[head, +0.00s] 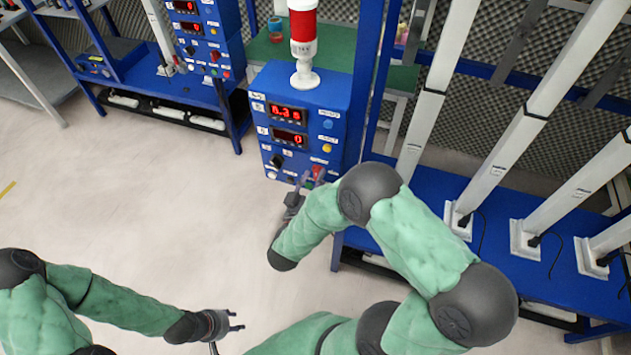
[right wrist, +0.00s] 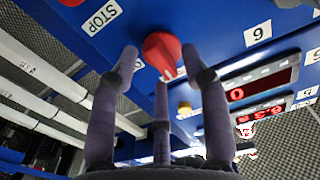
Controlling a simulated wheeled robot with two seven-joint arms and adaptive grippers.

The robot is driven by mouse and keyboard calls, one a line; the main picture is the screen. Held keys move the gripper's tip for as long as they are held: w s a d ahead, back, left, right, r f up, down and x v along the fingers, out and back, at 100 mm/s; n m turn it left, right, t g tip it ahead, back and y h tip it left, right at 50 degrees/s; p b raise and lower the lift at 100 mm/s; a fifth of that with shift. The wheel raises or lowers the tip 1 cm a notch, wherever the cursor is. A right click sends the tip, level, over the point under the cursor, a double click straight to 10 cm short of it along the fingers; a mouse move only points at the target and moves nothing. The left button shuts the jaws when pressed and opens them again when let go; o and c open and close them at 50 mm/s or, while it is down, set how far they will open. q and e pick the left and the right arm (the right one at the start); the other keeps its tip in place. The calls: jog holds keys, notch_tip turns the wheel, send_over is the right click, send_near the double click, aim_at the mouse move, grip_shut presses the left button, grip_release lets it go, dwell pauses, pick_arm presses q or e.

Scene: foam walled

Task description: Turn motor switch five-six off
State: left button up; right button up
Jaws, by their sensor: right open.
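The blue control box (head: 262,92) stands at the centre of the head view, with two red number displays and a black knob (head: 276,160) at its lower left. A red switch (head: 318,172) sits at its lower right. My right gripper (head: 306,180) is open at the box's lower front, close to this switch. In the right wrist view, a red knob (right wrist: 161,52) lies between the spread fingers of the right gripper (right wrist: 160,75); contact cannot be told. A STOP label (right wrist: 100,17) is beside it. The five-six label is not readable. My left gripper (head: 238,320) is open and empty above the floor.
A red beacon (head: 303,30) stands on the box. Another blue control box (head: 207,40) is at the upper left. White posts (head: 500,150) rise from a blue shelf (head: 500,262) at the right. The floor (head: 140,190) at the left is clear.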

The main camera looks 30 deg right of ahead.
jog(key=shift+d, duration=0.1)
grip_shut()
jog(key=shift+m, duration=0.4)
jog(key=shift+f+m+b, duration=0.2)
jog(key=shift+m+b, duration=1.7)
jog(key=shift+m, duration=2.4)
jog(key=shift+f+m+b, duration=0.2)
jog(key=shift+m+b, duration=1.7)
jog(key=shift+m, duration=2.4)
